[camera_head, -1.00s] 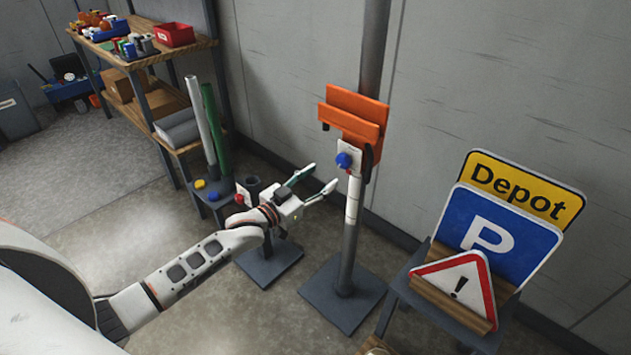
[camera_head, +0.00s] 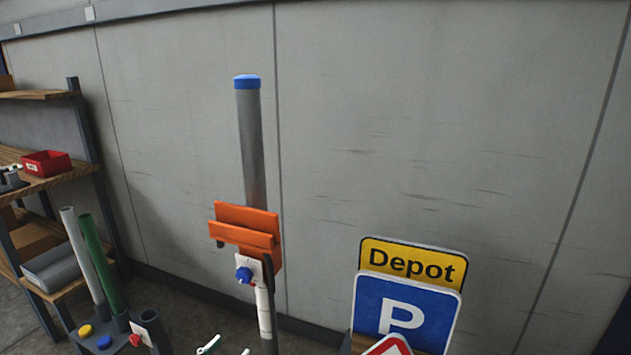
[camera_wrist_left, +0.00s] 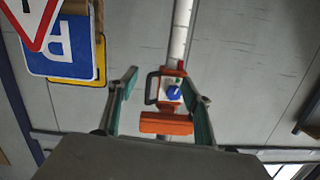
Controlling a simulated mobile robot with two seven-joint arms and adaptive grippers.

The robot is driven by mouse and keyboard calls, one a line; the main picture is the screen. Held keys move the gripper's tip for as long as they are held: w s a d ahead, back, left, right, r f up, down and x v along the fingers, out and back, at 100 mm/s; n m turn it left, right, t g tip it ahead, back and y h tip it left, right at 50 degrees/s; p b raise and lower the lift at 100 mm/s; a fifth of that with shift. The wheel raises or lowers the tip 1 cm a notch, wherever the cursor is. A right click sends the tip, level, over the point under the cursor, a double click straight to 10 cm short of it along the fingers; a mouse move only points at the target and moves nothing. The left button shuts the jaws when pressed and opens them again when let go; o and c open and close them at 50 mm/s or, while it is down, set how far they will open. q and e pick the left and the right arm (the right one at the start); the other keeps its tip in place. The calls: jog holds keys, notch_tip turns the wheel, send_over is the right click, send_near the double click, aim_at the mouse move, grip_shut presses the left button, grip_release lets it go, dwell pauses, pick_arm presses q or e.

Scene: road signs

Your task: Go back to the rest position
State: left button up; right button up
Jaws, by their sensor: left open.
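My left gripper (camera_head: 226,347) shows only its fingertips at the bottom edge of the head view. They are spread apart, with nothing between them. In the left wrist view the gripper's two fingers (camera_wrist_left: 161,105) are open, and the orange clamp bracket with a blue knob (camera_wrist_left: 166,122) appears between them, farther off. In the head view the orange bracket (camera_head: 246,228) is on a grey post (camera_head: 249,140) with a blue cap, above and apart from the fingertips. My right gripper is in neither view.
Right of the post stand a yellow Depot sign (camera_head: 412,262), a blue P sign (camera_head: 404,312) and a red-edged warning triangle (camera_head: 388,346). On the left are a shelf with a red bin (camera_head: 46,163) and white and green tubes (camera_head: 101,262). A grey wall stands behind.

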pick_arm(q)
jog(key=s+d+f+g, duration=0.1)
jog(key=s+f, duration=0.3)
jog(key=s, duration=0.4)
jog(key=s+d+f+g+y, duration=0.1)
jog(key=s+f, duration=0.3)
jog(key=s, duration=0.4)
jog(key=s+d+f+g+y, duration=0.1)
jog(key=s+f, duration=0.3)
jog(key=s, duration=0.4)
jog(key=shift+f+g, duration=0.35)
jog(key=shift+g, duration=0.45)
